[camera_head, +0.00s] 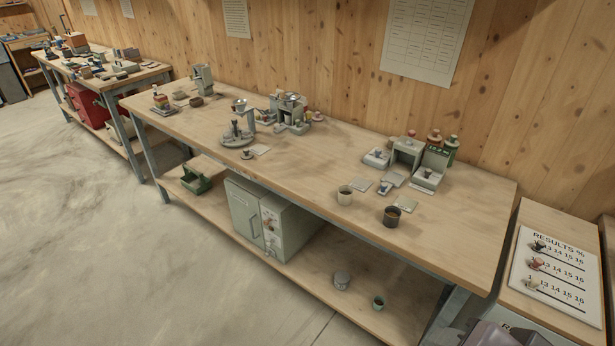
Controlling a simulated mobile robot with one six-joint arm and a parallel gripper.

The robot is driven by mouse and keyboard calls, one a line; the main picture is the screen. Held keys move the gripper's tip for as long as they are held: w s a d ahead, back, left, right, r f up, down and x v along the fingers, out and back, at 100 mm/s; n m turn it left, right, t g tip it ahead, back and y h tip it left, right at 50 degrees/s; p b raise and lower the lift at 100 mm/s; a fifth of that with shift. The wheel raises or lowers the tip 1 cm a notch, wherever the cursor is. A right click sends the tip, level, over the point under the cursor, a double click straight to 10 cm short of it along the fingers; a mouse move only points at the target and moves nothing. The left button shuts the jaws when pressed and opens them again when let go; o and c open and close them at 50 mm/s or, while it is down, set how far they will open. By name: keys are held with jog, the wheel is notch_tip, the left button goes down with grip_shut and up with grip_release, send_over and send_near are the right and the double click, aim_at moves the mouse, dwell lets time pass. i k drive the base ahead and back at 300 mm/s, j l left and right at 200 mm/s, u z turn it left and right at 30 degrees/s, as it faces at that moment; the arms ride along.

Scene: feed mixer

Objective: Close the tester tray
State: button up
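A small grey box-shaped device (407,152) with an opening in its front stands on the long wooden bench, right of the middle. A pale tray-like piece (427,179) with a small knob on it sits just right of its front. A flat pale piece (394,179) lies in front of the opening, and another low grey unit (377,157) stands to its left. I cannot tell for certain which of these is the tester tray, or how far out it is.
Dark green containers (438,156) stand behind the device. A results board (553,272) lies on the right-hand stand. The floor (130,260) in front is clear.

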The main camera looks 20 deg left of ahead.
aim_at(391, 179)
jog(key=u, duration=0.4)
jog(key=i+l+u, duration=0.15)
jog(key=i, duration=0.35)
jog(key=i+l+u, duration=0.15)
jog(key=i, duration=0.3)
